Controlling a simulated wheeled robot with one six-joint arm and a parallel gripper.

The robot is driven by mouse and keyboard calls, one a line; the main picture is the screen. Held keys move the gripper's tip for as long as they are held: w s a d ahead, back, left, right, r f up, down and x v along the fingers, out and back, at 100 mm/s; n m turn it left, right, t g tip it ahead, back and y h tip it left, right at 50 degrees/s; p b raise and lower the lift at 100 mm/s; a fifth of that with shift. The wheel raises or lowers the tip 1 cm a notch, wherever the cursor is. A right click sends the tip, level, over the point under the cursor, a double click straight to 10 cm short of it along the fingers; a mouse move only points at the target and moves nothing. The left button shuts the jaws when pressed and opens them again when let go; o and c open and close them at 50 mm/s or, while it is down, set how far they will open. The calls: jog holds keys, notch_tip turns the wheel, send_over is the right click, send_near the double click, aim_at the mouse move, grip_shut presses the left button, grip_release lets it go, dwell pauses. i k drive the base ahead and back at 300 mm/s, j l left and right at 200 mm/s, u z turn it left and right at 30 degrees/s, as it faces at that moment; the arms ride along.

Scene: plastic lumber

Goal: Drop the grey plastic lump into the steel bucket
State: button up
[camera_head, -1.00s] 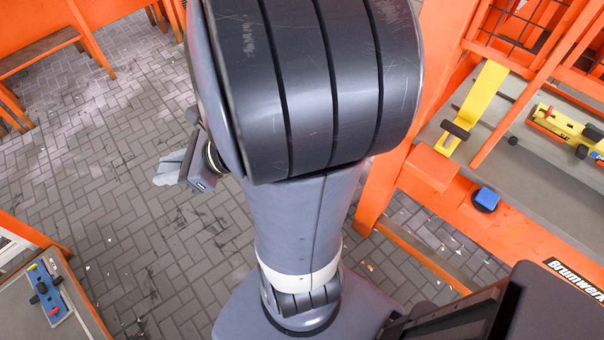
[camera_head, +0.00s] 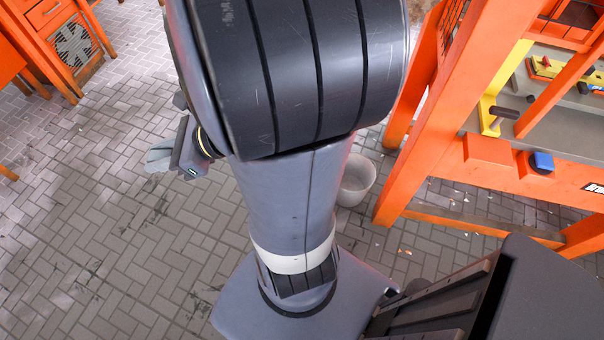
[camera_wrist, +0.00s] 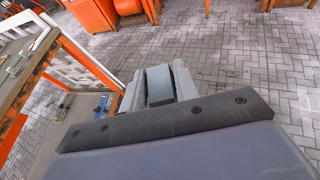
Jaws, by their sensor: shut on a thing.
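The grey plastic lump (camera_wrist: 160,84) is between the fingers of my gripper (camera_wrist: 152,88) in the wrist view, and the jaws are shut on it. In the head view my gripper (camera_head: 162,155) sticks out to the left of my arm, above the paved floor; the lump cannot be told apart from the fingers there. The steel bucket (camera_head: 355,182), pale grey, stands on the floor just right of my arm. Its left side is hidden behind the arm. The gripper is well apart from the bucket, on the other side of the arm.
An orange frame bench (camera_head: 440,130) with yellow tools and a blue knob (camera_head: 541,162) stands close to the bucket's right. Orange cabinets (camera_head: 60,40) stand at the far left. In the wrist view an orange-framed table (camera_wrist: 40,75) is at left. The floor at left is clear.

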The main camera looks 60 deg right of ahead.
aim_at(350, 187)
jog(key=i+z, duration=0.15)
jog(key=z, duration=0.25)
jog(key=i+z, duration=0.1)
jog(key=z, duration=0.3)
jog(key=i+j+z, duration=0.1)
jog(key=z, duration=0.3)
jog(key=i+j+z, duration=0.1)
jog(key=z, duration=0.35)
jog(key=i+z, duration=0.15)
jog(key=z, duration=0.25)
jog(key=i+j+z, duration=0.1)
jog(key=z, duration=0.25)
jog(key=i+j+z, duration=0.15)
jog(key=z, duration=0.25)
jog(key=i+j+z, duration=0.1)
jog(key=z, duration=0.3)
jog(key=i+j+z, duration=0.2)
jog(key=k+j, duration=0.05)
